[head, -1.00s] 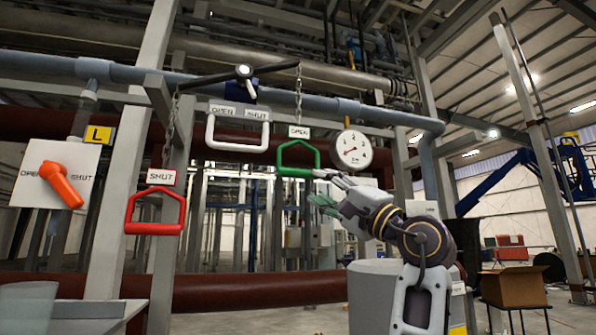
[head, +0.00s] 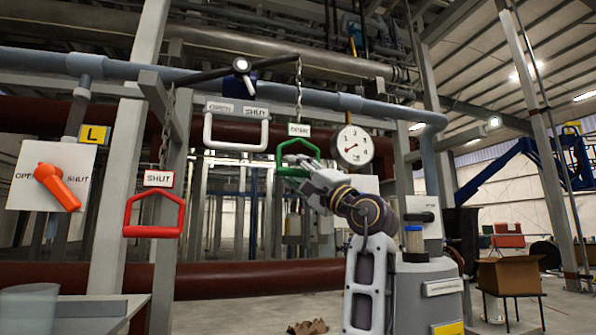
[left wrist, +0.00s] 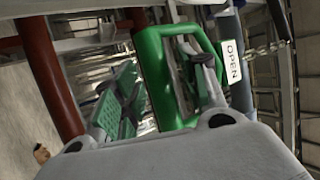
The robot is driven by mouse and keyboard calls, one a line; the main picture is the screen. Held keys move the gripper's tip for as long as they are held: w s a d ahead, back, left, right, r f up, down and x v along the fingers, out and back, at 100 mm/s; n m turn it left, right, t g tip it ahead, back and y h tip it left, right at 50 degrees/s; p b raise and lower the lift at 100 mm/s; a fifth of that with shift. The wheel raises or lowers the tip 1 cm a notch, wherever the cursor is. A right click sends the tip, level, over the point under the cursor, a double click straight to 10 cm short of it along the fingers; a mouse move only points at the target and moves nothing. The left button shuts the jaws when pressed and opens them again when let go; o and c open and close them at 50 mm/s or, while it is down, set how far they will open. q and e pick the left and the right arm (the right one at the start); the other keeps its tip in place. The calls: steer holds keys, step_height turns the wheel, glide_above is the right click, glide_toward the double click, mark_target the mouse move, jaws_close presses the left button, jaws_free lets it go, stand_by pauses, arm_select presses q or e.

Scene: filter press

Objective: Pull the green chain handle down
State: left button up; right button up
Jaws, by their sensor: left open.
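The green chain handle (head: 281,157), a triangular loop, hangs from a chain (head: 299,95) below a white OPEN tag (head: 298,130) in the head view. My left gripper (head: 294,169) is at its lower bar and covers part of it. In the left wrist view the green handle (left wrist: 158,80) fills the middle. My left gripper (left wrist: 168,85) is open there, one finger on the outer side of the thick bar and the other at the loop's opening. The bar lies between the fingers; contact cannot be told. My right gripper is not in view.
A red SHUT handle (head: 152,231) hangs on another chain at the left. A white OPEN/SHUT frame handle (head: 236,147) hangs near the green one. A dial gauge (head: 354,145) is just right of my gripper. An orange lever (head: 58,188) sits on a panel far left.

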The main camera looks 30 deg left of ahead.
arm_select(q)
steer(key=shift+c, duration=0.3)
jaws_close()
